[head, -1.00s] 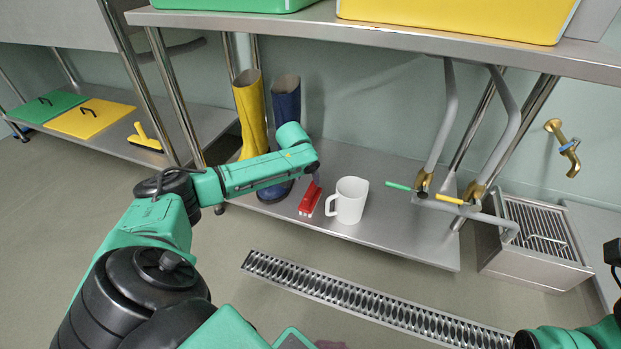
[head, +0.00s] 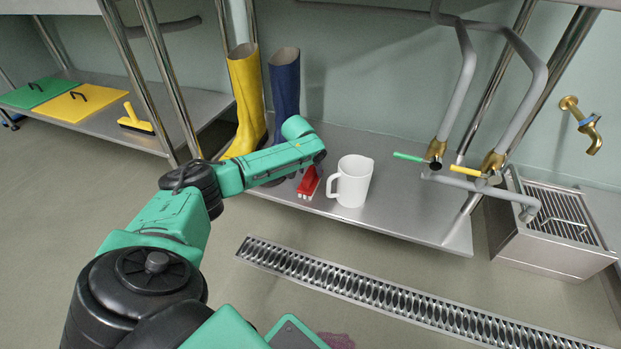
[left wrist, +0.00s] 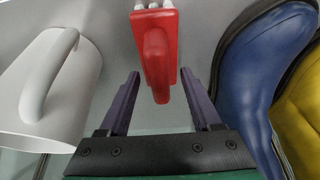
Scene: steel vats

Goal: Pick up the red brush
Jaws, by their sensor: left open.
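The red brush (head: 309,183) lies on the low steel shelf (head: 410,222), between the boots and a white jug. In the left wrist view the red brush (left wrist: 155,52) is ahead, its red handle reaching toward the gap between the two fingers, its pale bristles at the top edge. My left gripper (left wrist: 158,75) is open, with one finger on each side of the handle's near end and no contact visible. In the head view the left arm's end hides the fingers and part of the brush. My right gripper is not in view.
The white jug (head: 353,181) stands close right of the brush. Yellow boots (head: 246,100) and blue boots (head: 285,85) stand to the left, close to the gripper. Grey pipes (head: 460,90) with valves rise farther right. Table legs frame the shelf.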

